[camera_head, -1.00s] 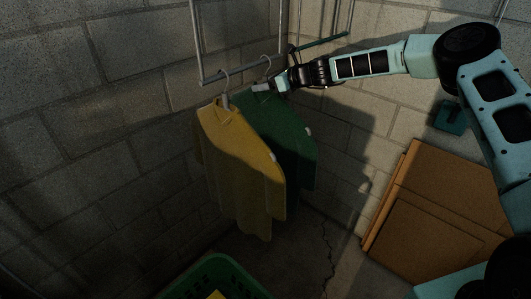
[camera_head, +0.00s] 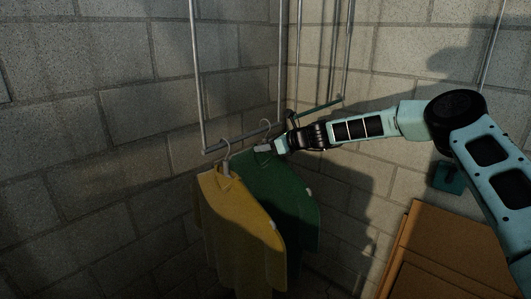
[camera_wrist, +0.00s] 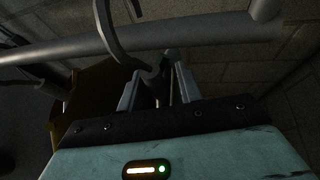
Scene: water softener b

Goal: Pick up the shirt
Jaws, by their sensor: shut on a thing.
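A green shirt (camera_head: 287,190) hangs on a hanger from the metal rail (camera_head: 241,138), just behind and right of a yellow shirt (camera_head: 232,205) on its own hanger. The lower ends of both shirts are cut off or dark. My gripper (camera_head: 266,148) is at the top of the green shirt, by its collar, shut on the hanger's neck. In the wrist view, the grey hanger hook (camera_wrist: 112,38) curves past the rail (camera_wrist: 200,34), and its lower part sits between my gripper's fingers (camera_wrist: 155,88). Whether the hook touches the rail is unclear.
Vertical metal rods (camera_head: 198,80) hold the rail near the corner of two block walls. Brown cardboard (camera_head: 440,245) leans at lower right, below a small teal box (camera_head: 448,177) on the wall.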

